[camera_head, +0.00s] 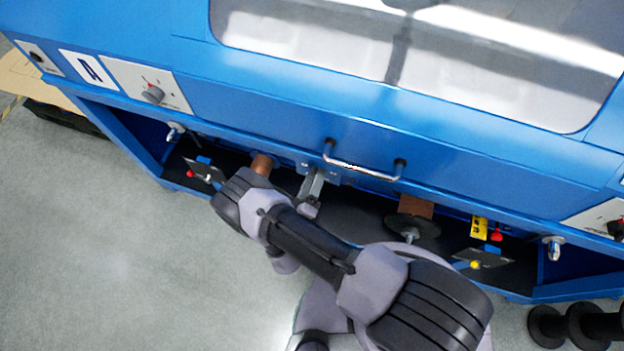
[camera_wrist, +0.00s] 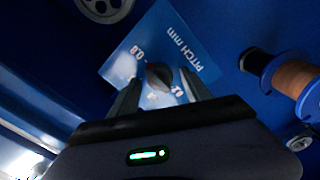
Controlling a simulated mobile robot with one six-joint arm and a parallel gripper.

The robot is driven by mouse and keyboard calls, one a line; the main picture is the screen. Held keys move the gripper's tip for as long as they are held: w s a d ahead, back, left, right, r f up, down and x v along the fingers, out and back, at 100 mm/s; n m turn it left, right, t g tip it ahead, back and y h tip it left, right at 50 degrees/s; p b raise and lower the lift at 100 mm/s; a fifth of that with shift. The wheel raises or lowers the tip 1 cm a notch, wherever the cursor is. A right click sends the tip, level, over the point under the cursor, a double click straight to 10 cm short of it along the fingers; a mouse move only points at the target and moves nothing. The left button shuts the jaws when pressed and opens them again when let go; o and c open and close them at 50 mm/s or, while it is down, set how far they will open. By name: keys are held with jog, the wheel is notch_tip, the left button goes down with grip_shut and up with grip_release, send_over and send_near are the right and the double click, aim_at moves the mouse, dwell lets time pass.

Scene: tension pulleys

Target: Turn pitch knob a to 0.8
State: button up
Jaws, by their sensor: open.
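The pitch knob (camera_wrist: 159,76) is a small dark round knob in the wrist view. It sits on a light-blue plate (camera_wrist: 195,52) lettered "PITCH mm", with a 0.8 mark on its left and another number on its lower right. Its pointer direction is too small to tell. My gripper (camera_wrist: 161,88) is open, with one finger on each side of the knob. I cannot tell whether either finger touches it.
A copper-coloured spool (camera_wrist: 297,80) is right of the plate, and a grey pulley (camera_wrist: 104,8) is at the upper left. The blue machine (camera_head: 290,120) has a metal handle (camera_head: 365,165) above the opening. Black spools (camera_head: 580,325) stand at the lower right. Floor at left is clear.

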jog(key=p+v, duration=0.2)
jog(key=v, duration=1.5)
jog(key=shift+s, duration=0.2)
jog(key=shift+a, duration=0.1)
